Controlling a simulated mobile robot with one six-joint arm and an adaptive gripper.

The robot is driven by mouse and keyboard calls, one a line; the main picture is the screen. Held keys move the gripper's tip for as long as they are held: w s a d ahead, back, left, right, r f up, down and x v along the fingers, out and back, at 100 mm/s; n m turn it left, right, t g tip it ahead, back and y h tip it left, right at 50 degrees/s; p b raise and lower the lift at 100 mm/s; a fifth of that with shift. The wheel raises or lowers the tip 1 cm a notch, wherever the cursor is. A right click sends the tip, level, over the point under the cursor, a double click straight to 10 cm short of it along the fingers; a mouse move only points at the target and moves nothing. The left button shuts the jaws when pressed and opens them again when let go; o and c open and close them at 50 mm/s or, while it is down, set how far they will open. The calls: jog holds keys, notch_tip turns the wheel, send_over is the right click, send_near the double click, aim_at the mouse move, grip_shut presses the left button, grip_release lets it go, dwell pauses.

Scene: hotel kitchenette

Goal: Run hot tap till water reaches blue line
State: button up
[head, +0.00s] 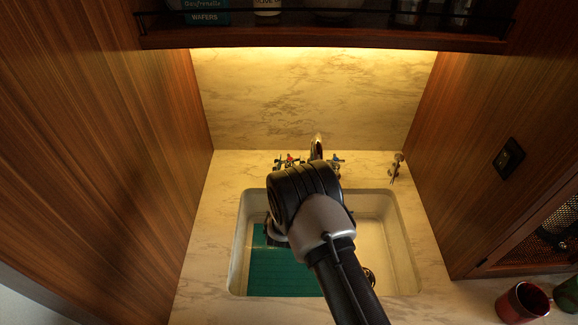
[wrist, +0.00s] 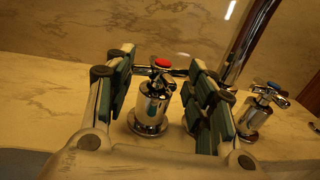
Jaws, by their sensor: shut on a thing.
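The hot tap (wrist: 152,105) is a chrome pillar with a cross handle and a red cap (wrist: 162,62). My gripper (wrist: 160,72) has its fingers on both sides of this handle and is shut on it. The red cap also shows small in the head view (head: 290,158), behind my arm. The tap with the blue cap (wrist: 277,86) stands to the right. The chrome spout (head: 317,147) rises between the taps. The pale sink (head: 402,240) is below, partly hidden by my arm. I cannot make out a blue line or any running water.
A flat teal panel (head: 285,275) lies in the left part of the sink. The drain (head: 369,274) is partly hidden. Wooden walls close in both sides, with a shelf (head: 330,35) above. A red mug (head: 523,303) stands at the lower right.

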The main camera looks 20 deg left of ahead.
jog(key=shift+y, duration=0.3)
jog(key=o, duration=0.9)
jog(key=shift+s, duration=0.1)
jog(key=s+d, duration=0.2)
jog(key=s, duration=0.9)
jog(key=shift+s+d, duration=0.15)
jog(key=shift+s, duration=0.15)
jog(key=shift+c, duration=0.4)
